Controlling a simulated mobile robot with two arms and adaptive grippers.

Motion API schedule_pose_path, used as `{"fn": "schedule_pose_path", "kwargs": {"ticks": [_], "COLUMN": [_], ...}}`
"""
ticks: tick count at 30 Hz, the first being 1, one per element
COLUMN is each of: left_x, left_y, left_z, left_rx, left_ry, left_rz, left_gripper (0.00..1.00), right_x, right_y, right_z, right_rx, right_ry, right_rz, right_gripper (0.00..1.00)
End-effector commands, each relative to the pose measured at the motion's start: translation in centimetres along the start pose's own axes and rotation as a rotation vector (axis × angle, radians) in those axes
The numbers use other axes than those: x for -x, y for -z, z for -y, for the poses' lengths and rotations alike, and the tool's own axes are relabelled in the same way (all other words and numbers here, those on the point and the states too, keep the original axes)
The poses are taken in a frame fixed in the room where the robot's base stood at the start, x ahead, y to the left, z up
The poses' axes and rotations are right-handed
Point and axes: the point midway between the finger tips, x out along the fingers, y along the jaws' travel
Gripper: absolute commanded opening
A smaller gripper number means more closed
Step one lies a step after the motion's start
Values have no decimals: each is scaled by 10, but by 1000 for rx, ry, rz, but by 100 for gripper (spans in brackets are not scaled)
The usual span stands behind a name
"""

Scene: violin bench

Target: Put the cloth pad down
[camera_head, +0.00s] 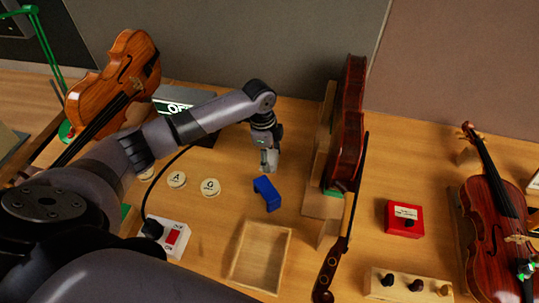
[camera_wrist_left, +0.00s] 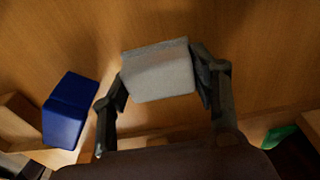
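The cloth pad (camera_wrist_left: 158,72) is a light grey block. In the left wrist view it sits between the two fingers of my left gripper (camera_wrist_left: 163,82), which touch it on both sides. In the head view my left gripper (camera_head: 268,152) points down over the bench, with the pale pad (camera_head: 268,161) at its fingertips, behind a blue block (camera_head: 267,194). I cannot tell whether the pad touches the bench top. The blue block also shows at the left in the left wrist view (camera_wrist_left: 68,110). My right gripper is not in view.
An open wooden tray (camera_head: 235,262) lies in front of the blue block. A dark red violin on a wooden stand (camera_head: 322,165) rises to the right. A red box (camera_head: 403,220) stands further right.

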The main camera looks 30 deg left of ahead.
Motion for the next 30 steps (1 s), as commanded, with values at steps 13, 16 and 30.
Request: {"fn": "schedule_pose_path", "kwargs": {"ticks": [13, 16, 30], "left_x": [0, 1, 71], "left_y": [0, 0, 1], "left_z": [0, 0, 1], "left_rx": [0, 0, -1], "left_ry": [0, 0, 4], "left_rz": [0, 0, -2], "left_gripper": [75, 75, 75], "right_x": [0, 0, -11], "right_y": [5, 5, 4], "right_z": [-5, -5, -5], "right_rx": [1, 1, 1], "right_ry": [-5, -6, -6], "right_rz": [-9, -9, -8], "right_gripper": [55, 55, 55]}}
